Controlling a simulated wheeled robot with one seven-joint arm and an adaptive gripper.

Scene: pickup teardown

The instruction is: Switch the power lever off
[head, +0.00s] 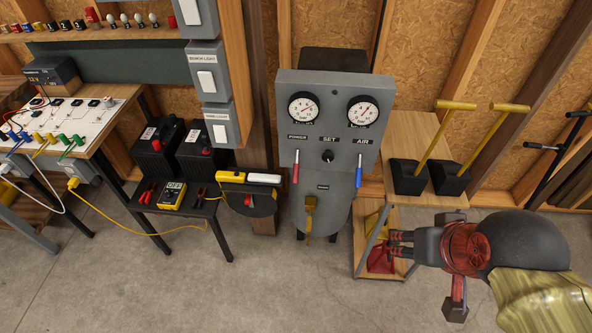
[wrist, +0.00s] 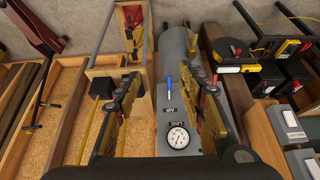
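The grey control panel (head: 335,120) stands at the centre of the head view. Its power lever (head: 295,168), with a red handle, hangs down under the POWER label on the left. The air lever (head: 359,172), with a blue handle, hangs down on the right. My gripper (head: 392,244) is to the right of and lower in the picture than both levers, apart from the panel. In the wrist view, my gripper (wrist: 166,95) has its fingers wide apart with nothing held. The blue lever (wrist: 169,88) shows between them; the red lever is not visible there, perhaps behind the right finger.
A black SET knob (head: 327,156) sits between the levers, below two gauges (head: 303,108). A low black table (head: 220,225) with chargers is on the left. Floor in front is clear.

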